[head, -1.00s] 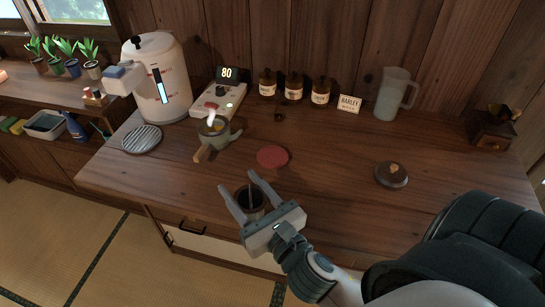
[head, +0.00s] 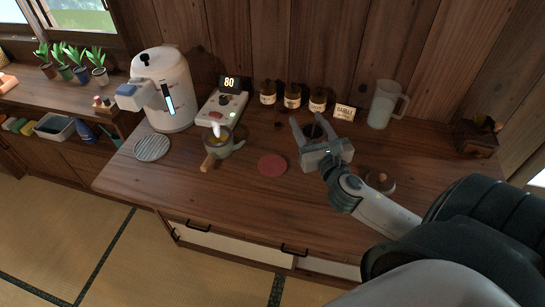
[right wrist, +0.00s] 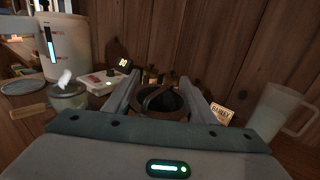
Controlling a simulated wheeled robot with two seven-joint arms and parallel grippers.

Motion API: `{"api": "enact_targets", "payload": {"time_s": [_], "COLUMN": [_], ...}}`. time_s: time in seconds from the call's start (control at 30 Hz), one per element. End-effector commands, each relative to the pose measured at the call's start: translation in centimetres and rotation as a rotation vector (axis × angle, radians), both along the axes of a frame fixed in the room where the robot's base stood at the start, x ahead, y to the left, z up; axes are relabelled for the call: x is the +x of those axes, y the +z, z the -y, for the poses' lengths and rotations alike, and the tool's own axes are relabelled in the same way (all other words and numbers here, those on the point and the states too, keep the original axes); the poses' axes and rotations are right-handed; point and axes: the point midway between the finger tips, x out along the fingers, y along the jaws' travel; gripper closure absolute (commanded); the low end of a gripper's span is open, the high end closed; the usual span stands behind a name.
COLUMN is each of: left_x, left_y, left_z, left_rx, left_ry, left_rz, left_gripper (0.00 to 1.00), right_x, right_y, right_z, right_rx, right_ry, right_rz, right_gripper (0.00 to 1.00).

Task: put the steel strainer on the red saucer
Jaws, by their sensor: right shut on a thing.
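The red saucer (head: 272,165) lies flat and empty near the middle of the table. My right gripper (head: 312,124) is to the right of the saucer and farther back. It is shut on a dark cup (head: 314,131) with a brown rim. In the right wrist view the dark cup (right wrist: 160,100) sits between the fingers, with a curved band across its opening. Its height above the table is unclear. I cannot make out for certain which thing is the steel strainer. My left gripper is not in view.
A pot (head: 221,147) with a wooden handle stands left of the saucer, by a scale (head: 222,108) reading 80. Several brown bottles (head: 292,96), a sign (head: 345,113) and a clear jug (head: 385,104) line the back. A round lidded thing (head: 380,181) is at right. The front middle is clear.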

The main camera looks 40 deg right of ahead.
Motion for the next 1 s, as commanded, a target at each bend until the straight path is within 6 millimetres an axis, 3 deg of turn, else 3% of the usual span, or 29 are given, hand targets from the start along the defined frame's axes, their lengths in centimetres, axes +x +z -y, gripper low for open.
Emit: {"api": "enact_targets", "payload": {"time_s": [0.17, 0.57, 0.73, 1.0], "left_x": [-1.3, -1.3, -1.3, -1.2], "left_y": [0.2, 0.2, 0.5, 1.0], "left_z": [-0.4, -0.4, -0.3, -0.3], "left_rx": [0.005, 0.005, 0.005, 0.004], "left_ry": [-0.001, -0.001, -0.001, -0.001], "left_rz": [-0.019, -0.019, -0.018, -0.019], "left_gripper": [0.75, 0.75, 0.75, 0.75], "right_x": [0.2, 0.5, 1.6, 4.8], "right_y": [0.9, 0.6, -0.4, -3.3], "right_z": [1.4, 1.1, -0.2, -4.1], "right_rx": [0.002, 0.002, 0.004, 0.006], "right_ry": [-0.019, -0.019, -0.018, -0.018], "right_rz": [0.008, 0.008, 0.009, 0.007], "right_gripper": [0.82, 0.82, 0.82, 0.82]}}
